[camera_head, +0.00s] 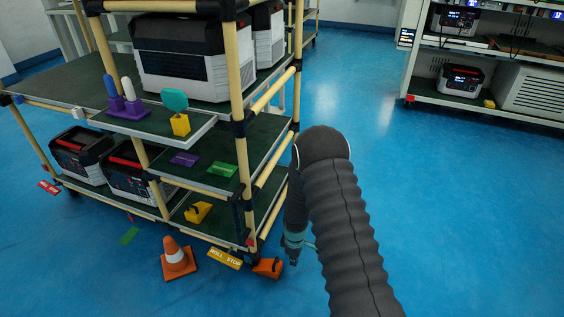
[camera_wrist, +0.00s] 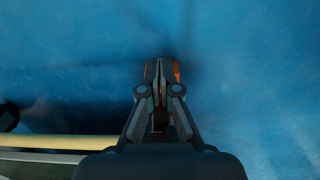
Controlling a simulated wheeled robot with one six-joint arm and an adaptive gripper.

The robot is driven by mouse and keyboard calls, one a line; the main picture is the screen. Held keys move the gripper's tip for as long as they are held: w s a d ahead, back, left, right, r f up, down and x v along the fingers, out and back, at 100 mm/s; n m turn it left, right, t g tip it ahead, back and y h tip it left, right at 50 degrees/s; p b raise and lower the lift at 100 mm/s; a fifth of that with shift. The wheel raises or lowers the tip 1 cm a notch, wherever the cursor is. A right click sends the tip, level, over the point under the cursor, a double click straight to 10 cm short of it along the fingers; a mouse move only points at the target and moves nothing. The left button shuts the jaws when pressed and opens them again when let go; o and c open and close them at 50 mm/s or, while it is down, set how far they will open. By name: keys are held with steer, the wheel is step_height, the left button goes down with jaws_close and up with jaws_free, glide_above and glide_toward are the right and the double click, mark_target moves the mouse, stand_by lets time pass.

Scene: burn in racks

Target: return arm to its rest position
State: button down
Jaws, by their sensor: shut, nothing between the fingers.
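My arm (camera_head: 340,220), in a dark ribbed sleeve, rises from the bottom of the head view and bends down at its top, just right of the cart. My gripper (camera_head: 293,260) points down low beside the cart's front right corner. In the wrist view my gripper (camera_wrist: 160,64) is shut, with its fingertips together and nothing held. Something orange (camera_wrist: 177,72) shows partly behind the fingers; most of it is hidden. An orange wheel chock (camera_head: 267,268) lies on the floor by the cart's corner, just left of the gripper in the head view.
The tube-framed cart (camera_head: 240,130) carries several power units and stands close to my arm's left. An orange cone (camera_head: 177,260) and a yellow "ROLL STOP" label (camera_head: 225,258) are at its front. A rack (camera_head: 480,105) stands back right. The blue floor (camera_head: 460,220) to the right is clear.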

steer(key=s+d+r+m+g, duration=0.1)
steer(key=s+r+m+g, duration=0.3)
steer(key=s, duration=0.4)
steer(key=s+d+r+m+t+p, duration=0.1)
steer(key=s+r, duration=0.5)
steer(key=r, duration=1.1)
steer(key=s+d+r+m+t+p, duration=0.2)
steer(key=s+r+m+t, duration=0.3)
steer(key=r, duration=1.2)
steer(key=s+d+r+m+t+p, duration=0.1)
steer(key=s+d+r+m+t, duration=0.2)
steer(key=s+r, duration=0.5)
step_height(320, 180, up, 9)
steer(key=shift+s+f+t+p, duration=0.1)
steer(key=shift+s+t+p, duration=0.05)
steer(key=shift+t+p, duration=0.15)
